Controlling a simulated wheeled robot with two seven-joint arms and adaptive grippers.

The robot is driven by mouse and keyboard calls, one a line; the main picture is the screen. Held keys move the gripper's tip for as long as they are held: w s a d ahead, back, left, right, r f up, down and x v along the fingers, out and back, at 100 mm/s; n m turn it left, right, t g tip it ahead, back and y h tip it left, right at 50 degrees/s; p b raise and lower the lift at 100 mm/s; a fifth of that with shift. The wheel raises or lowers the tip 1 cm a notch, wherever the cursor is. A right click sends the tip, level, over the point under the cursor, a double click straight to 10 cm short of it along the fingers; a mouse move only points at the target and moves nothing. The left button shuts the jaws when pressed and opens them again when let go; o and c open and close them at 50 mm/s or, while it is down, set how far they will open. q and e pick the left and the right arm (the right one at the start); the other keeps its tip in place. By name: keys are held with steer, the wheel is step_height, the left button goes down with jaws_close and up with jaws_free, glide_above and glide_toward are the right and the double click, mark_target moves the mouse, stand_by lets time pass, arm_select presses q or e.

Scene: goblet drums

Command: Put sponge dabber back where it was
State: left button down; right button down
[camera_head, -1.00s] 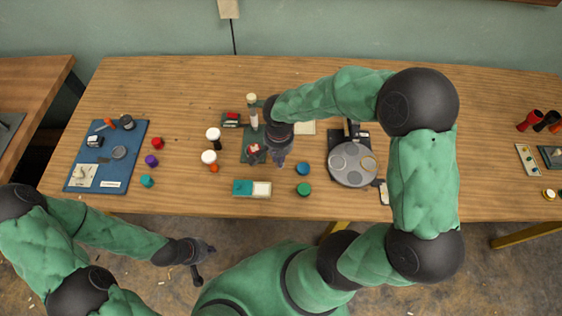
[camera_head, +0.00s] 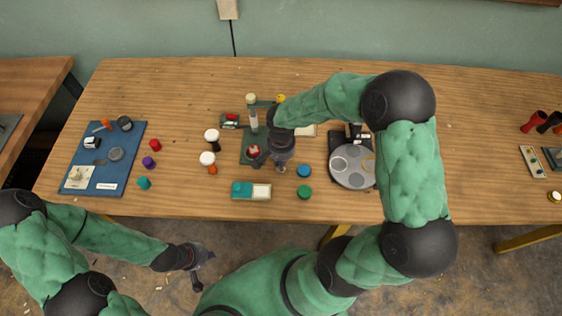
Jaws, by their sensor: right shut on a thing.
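My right gripper (camera_head: 282,165) points down over the right edge of the green base (camera_head: 247,158) of a small stand. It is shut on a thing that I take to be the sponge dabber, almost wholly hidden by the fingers. A red and white piece (camera_head: 253,150) in a dark holder is on the green base, just left of the gripper. A pale upright cylinder (camera_head: 253,117) rises at the back of the stand. My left gripper (camera_head: 204,266) is off the table's front edge, empty, and its fingers look apart.
Two white-topped pieces (camera_head: 207,158) stand left of the stand. A teal and white block (camera_head: 243,190), a blue lid (camera_head: 304,170) and a green lid (camera_head: 305,192) lie in front. A grey round palette (camera_head: 352,167) is on the right, a blue board (camera_head: 103,158) on the left.

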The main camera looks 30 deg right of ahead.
steer(key=c, duration=1.2)
jaws_free()
steer(key=shift+r+p, duration=0.25)
steer(key=shift+p, duration=0.1)
step_height(320, 180, up, 12)
steer(key=p, duration=0.3)
steer(key=shift+f, duration=0.1)
